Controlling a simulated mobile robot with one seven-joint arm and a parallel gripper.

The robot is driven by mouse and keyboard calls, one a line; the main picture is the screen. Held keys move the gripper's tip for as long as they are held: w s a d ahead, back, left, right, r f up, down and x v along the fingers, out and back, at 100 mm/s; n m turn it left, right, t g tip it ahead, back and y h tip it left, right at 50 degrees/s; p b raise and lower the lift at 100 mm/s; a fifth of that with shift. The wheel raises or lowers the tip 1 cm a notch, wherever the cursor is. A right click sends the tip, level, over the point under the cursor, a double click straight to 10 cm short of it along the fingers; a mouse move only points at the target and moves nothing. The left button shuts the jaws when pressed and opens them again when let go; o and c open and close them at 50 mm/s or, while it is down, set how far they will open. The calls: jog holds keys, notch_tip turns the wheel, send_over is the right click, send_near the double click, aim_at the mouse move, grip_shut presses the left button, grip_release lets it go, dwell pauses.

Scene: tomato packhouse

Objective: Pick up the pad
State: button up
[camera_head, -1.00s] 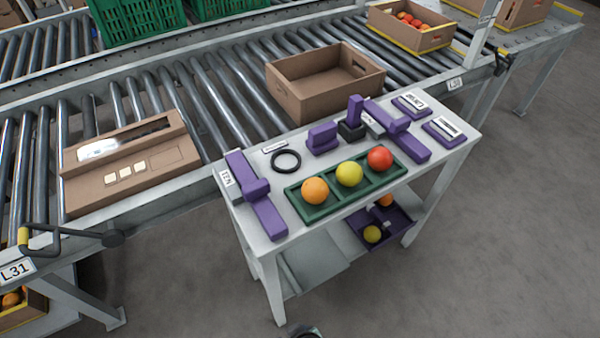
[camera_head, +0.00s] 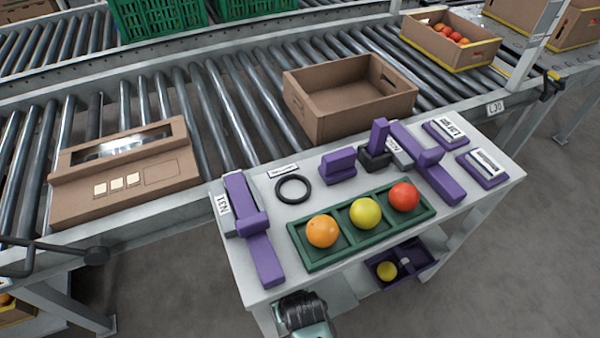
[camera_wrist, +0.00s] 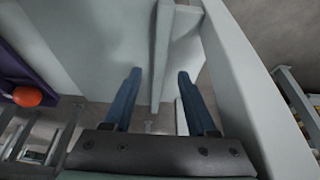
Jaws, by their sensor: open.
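Which thing is the pad I cannot tell for sure. A small purple block with a raised grip (camera_head: 338,166) stands on the white bench (camera_head: 300,203). To its right an upright purple piece (camera_head: 378,136) stands in a black base (camera_head: 375,160). Two flat purple slabs with white labels, one (camera_head: 446,132) behind the other (camera_head: 482,168), lie at the bench's right end. In the wrist view my gripper (camera_wrist: 158,88) is open, with nothing between its blue fingers, facing pale bench panels. My arm shows at the head view's bottom edge, in front of the bench.
A green tray (camera_head: 325,252) holds an orange, a yellow and a red tomato. A black ring (camera_head: 293,189) and purple tools (camera_head: 262,258) also lie on the bench. An open carton (camera_head: 350,120) is on the rollers behind. A purple bin (camera_head: 415,265) is on the lower shelf.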

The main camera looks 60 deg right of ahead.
jog(key=w+d+b, duration=0.1)
jog(key=w, duration=0.1)
jog(key=shift+w+d+f+b, duration=0.15)
jog(key=shift+w+d+b, duration=0.15)
jog(key=shift+d+b, duration=0.05)
jog(key=shift+b+x, duration=0.7)
jog(key=shift+x, duration=0.4)
jog(key=shift+w+d+f, duration=0.15)
jog(key=shift+w+f, duration=0.1)
grip_shut()
